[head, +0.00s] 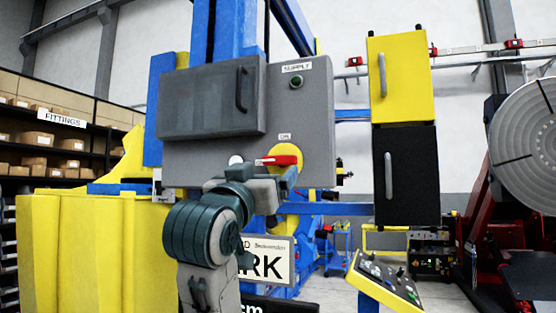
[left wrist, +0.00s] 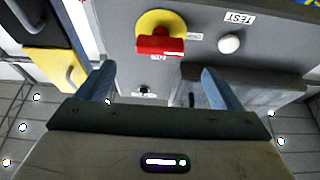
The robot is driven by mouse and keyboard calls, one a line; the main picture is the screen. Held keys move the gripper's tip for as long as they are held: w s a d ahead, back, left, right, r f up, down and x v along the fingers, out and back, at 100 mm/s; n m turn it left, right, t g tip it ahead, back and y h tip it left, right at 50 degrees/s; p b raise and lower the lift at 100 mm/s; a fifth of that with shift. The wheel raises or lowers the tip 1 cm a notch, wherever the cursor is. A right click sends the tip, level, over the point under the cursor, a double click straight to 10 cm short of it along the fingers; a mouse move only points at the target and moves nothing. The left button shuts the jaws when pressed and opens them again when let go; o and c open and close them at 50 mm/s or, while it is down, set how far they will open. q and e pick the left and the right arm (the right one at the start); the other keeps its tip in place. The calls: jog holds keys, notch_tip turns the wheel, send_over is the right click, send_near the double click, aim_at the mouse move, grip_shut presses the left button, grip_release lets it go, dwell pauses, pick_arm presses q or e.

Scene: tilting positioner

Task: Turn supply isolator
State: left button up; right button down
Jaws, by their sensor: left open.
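The supply isolator is a red handle (head: 280,160) on a yellow round plate (head: 303,154), on the front of a grey cabinet (head: 312,120). The handle lies roughly level. In the left wrist view the red handle (left wrist: 160,46) and yellow plate (left wrist: 160,20) appear just beyond the fingertips. My left gripper (head: 268,178) is open in front of the cabinet, just below the handle, and hides part of the plate. In the left wrist view my left gripper (left wrist: 158,72) has its fingers wide apart with nothing between them. My right gripper is not in view.
A dark grey cabinet door (head: 212,100) with a handle stands out at the upper left. A white button (left wrist: 229,43) marked TEST is beside the isolator. A green button (head: 296,82) sits under the SUPPLY label. A yellow and black locker (head: 404,100) and a control console (head: 385,282) stand to the right.

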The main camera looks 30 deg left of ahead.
aim_at(277, 162)
pick_arm(q)
jog(key=p+x, duration=0.3)
jog(key=x, duration=0.5)
jog(key=shift+w+a, duration=0.1)
jog(key=shift+w, duration=0.05)
jog(key=c, duration=1)
